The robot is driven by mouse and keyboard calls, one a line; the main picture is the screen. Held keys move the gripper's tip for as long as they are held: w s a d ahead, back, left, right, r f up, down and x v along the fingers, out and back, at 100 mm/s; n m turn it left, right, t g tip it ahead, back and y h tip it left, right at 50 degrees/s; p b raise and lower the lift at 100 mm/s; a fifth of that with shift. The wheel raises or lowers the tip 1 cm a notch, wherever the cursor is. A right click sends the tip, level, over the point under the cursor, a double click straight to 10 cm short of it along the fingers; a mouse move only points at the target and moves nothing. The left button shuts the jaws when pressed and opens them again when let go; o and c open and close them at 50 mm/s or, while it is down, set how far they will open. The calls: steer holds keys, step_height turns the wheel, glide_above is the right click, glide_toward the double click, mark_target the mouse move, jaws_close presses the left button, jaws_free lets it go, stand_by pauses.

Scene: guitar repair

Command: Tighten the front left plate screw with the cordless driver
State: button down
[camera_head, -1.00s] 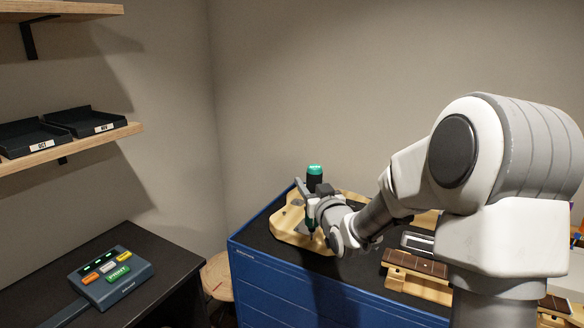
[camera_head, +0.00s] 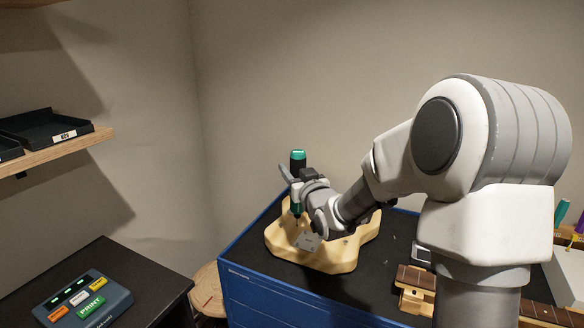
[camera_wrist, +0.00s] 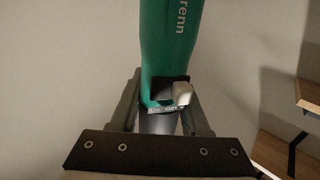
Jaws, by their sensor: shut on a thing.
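The cordless driver (camera_head: 298,163), green and black, stands about upright in my gripper (camera_head: 296,190). The wrist view shows its green body (camera_wrist: 170,45) between the two grey fingers, which are shut on it. In the head view the driver is above the pale wooden guitar body (camera_head: 342,257). A small silver plate (camera_head: 308,241) lies on that body, just below and right of the driver's lower end. The driver's tip is too small to tell whether it touches anything. The single plate screws cannot be made out.
The guitar body lies on the dark top of a blue cabinet (camera_head: 262,298). A guitar neck (camera_head: 415,278) on a wooden support is to the right.

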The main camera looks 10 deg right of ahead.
step_height(320, 180, down, 5)
steer(key=b, duration=0.3)
steer(key=shift+r+b, duration=0.1)
steer(key=shift+b, duration=0.75)
stand_by(1.4)
steer(key=shift+s+f+b, duration=0.1)
steer(key=shift+f+b, duration=0.6)
steer(key=shift+b, duration=0.5)
stand_by(0.7)
steer(key=shift+r, duration=0.65)
step_height(320, 180, up, 6)
steer(key=p, duration=0.2)
steer(key=shift+p, duration=0.35)
